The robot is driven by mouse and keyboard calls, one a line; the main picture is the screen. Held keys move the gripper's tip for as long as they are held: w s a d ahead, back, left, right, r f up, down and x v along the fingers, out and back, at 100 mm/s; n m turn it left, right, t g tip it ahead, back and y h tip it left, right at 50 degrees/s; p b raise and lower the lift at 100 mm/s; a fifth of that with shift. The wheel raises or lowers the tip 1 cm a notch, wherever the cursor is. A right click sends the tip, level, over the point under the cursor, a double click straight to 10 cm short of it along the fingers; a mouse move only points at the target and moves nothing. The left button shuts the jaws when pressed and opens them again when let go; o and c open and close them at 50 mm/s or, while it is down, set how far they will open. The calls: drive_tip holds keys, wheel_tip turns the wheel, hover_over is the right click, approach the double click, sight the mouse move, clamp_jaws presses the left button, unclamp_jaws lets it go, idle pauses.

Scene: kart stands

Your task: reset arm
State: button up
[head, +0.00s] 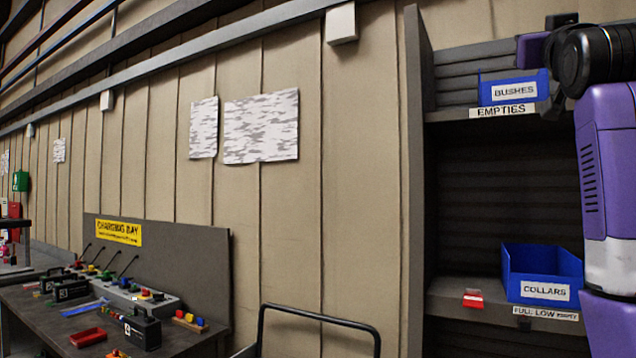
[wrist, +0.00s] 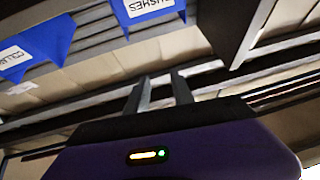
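My purple arm (head: 606,170) stands at the right edge of the head view, in front of the shelf unit. Its far end reaches up by the upper shelf, and the gripper fingers are not clear there. In the wrist view my gripper (wrist: 160,92) shows two dark fingers standing apart with a gap between them. Nothing is seen between the fingers. The wrist view is strongly tilted, with shelf bins in its upper left.
A blue BUSHES bin (head: 513,88) sits on the upper shelf marked EMPTIES. A blue COLLARS bin (head: 543,273) and a red item (head: 473,298) are on the lower shelf. A charging bench (head: 50,318) stands left. A dark rail (head: 318,318) stands in front of the wall.

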drive_tip(key=w+a+f+n+t+y, duration=0.1)
drive_tip(key=a+f+n+y, duration=0.2)
drive_tip(key=f, duration=1.6)
drive_tip(key=w+a+f+t+y, duration=0.15)
drive_tip(key=a+f, duration=0.35)
drive_tip(key=f, duration=1.4)
drive_tip(key=s+a+f+y, duration=0.1)
drive_tip(key=s+a+f, duration=0.1)
drive_tip(key=s+f, duration=0.35)
drive_tip(key=s+a+f+n+y, duration=0.1)
drive_tip(key=s+a+f, duration=0.1)
drive_tip(key=f, duration=0.6)
drive_tip(key=s+a+f+y, duration=0.1)
drive_tip(key=s+a+f, duration=0.25)
drive_tip(key=f, duration=0.25)
drive_tip(key=s+a+f+g+y, duration=0.1)
drive_tip(key=s+a+f+g, duration=0.1)
drive_tip(key=s+f, duration=0.5)
drive_tip(key=s+a+f+n+g+y, duration=0.1)
drive_tip(key=s+a+f+g, duration=0.2)
drive_tip(key=s, duration=1.5)
drive_tip(key=s+a+f+g+y, duration=0.2)
drive_tip(key=s+f+g, duration=0.2)
drive_tip(key=s+f, duration=0.8)
drive_tip(key=shift+s+a, duration=0.2)
drive_tip(key=shift+s, duration=0.25)
